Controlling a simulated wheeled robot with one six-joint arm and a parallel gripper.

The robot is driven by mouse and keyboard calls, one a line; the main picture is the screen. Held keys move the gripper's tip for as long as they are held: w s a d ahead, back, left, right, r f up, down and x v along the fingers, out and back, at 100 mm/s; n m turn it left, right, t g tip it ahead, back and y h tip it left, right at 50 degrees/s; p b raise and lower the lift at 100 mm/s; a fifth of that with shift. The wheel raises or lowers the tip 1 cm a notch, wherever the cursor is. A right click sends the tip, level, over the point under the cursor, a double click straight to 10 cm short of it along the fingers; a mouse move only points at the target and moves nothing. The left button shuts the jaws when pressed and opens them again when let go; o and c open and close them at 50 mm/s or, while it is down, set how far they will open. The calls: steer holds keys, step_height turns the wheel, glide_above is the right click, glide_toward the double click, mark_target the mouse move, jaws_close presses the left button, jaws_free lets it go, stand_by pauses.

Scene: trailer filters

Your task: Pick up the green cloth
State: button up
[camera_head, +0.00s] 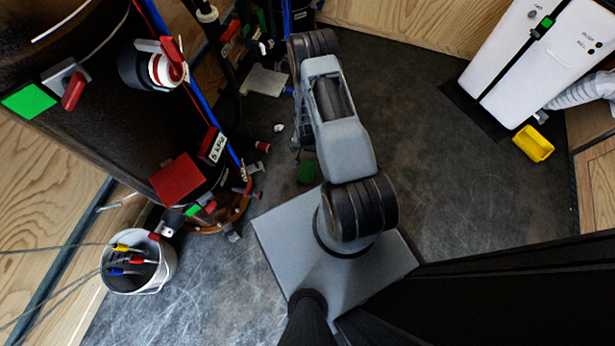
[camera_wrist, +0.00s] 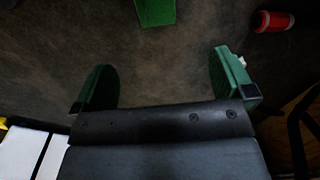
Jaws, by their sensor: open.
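The green cloth (camera_wrist: 156,12) shows at the top edge of the wrist view, partly cut off by the frame. It lies on the dark floor, ahead of and between the fingers. In the head view a small green patch on the floor (camera_head: 307,172), partly covered by my arm, looks like the same cloth. My gripper (camera_wrist: 163,85) is open and empty, with its two green-faced fingers wide apart. The cloth is beyond the fingertips and not between them. My gripper is hidden behind my arm in the head view.
A red cylinder (camera_wrist: 273,21) lies right of the cloth. A large dark tank (camera_head: 110,110) with valves stands left, by a white bucket (camera_head: 140,268) holding cables. A white cabinet (camera_head: 535,60) and a yellow object (camera_head: 533,144) are right. The floor at centre right is clear.

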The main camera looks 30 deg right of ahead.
steer(key=b, duration=0.4)
glide_above(307, 171)
steer(key=f, duration=1.1)
steer(key=shift+s+d+f, duration=0.15)
steer(key=shift+s+f, duration=0.1)
steer(key=shift+f, duration=0.15)
step_height(307, 171, down, 5)
steer(key=b, duration=0.3)
steer(key=shift+w+r, duration=0.1)
steer(key=shift+w, duration=0.05)
steer(key=shift+f, duration=0.65)
steer(key=c, duration=0.8)
steer(key=shift+r, duration=0.1)
